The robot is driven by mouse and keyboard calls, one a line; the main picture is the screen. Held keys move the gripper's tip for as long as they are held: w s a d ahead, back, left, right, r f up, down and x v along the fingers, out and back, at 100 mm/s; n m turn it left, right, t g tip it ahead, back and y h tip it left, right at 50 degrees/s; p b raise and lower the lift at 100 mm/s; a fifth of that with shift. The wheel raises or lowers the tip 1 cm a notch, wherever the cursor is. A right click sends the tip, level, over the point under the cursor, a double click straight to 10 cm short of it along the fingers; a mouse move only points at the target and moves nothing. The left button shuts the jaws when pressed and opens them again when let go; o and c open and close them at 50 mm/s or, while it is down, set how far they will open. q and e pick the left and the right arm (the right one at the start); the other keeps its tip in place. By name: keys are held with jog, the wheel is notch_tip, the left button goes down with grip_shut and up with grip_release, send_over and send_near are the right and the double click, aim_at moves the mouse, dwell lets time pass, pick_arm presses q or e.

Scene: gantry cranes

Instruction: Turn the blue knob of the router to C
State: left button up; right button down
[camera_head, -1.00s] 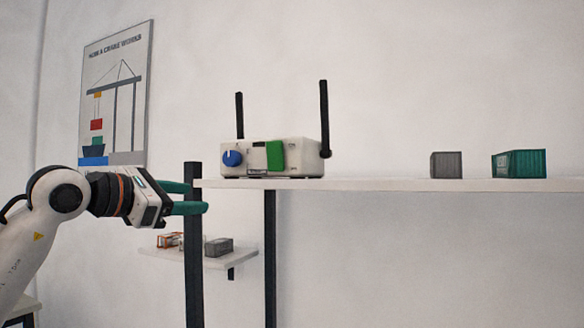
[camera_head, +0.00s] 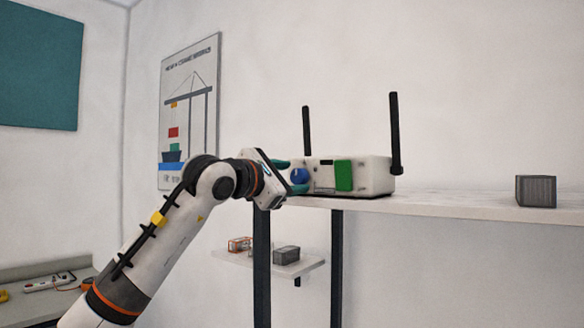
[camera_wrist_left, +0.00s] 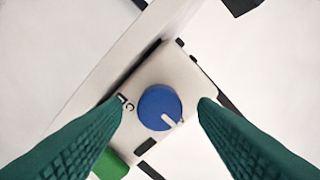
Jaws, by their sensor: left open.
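The white router (camera_head: 374,174) stands on the shelf with two black antennas and a green block on its front. Its blue knob (camera_head: 301,175) is at the front's left end. In the left wrist view the knob (camera_wrist_left: 153,104) has a white pointer mark aimed to the lower right. A printed letter that looks like C shows to the knob's left, partly beside a finger. My left gripper (camera_head: 289,176) is open, with its teal fingers on either side of the knob and apart from it in the wrist view. My right gripper is not in view.
The white shelf (camera_head: 440,203) runs to the right with a grey container (camera_head: 536,191) on it. Dark posts stand under its left end. A lower shelf (camera_head: 312,266) holds small boxes. A bench (camera_head: 20,275) with a power strip stands at the lower left.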

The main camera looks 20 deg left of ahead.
pick_arm(q)
jog(key=shift+w+d, duration=0.1)
jog(key=shift+w, duration=0.3)
jog(key=c, duration=1)
jog(key=shift+o, duration=0.2)
